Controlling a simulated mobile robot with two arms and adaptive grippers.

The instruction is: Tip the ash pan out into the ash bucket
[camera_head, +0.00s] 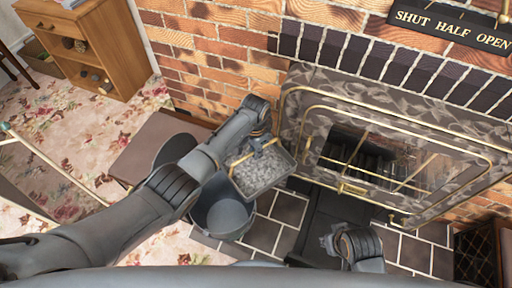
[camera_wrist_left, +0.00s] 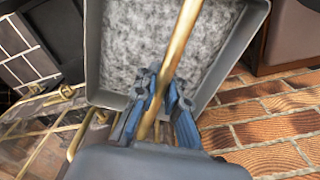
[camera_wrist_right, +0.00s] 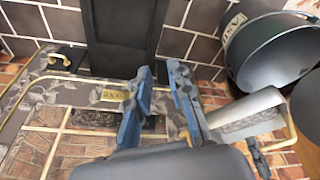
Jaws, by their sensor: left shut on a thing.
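The ash pan (camera_head: 242,191) is a grey rectangular tray full of pale grey ash (camera_head: 262,172), with a brass handle across it. My left gripper (camera_head: 262,143) is shut on that handle; the left wrist view shows its blue fingers (camera_wrist_left: 158,103) around the brass bar (camera_wrist_left: 178,55). The dark round ash bucket (camera_head: 222,215) stands on the tiles, and the pan overlaps its far right rim in the head view. The bucket also shows in the right wrist view (camera_wrist_right: 265,55). My right gripper (camera_wrist_right: 160,88) is open and empty, low in front of the fireplace.
The patterned fireplace front (camera_head: 300,125) with brass rails stands just right of the pan. Another dark round vessel (camera_head: 172,150) is left of the bucket, partly behind my left arm. A wooden cabinet (camera_head: 115,45) stands at the back left. Dark tiles (camera_head: 287,208) are bare right of the bucket.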

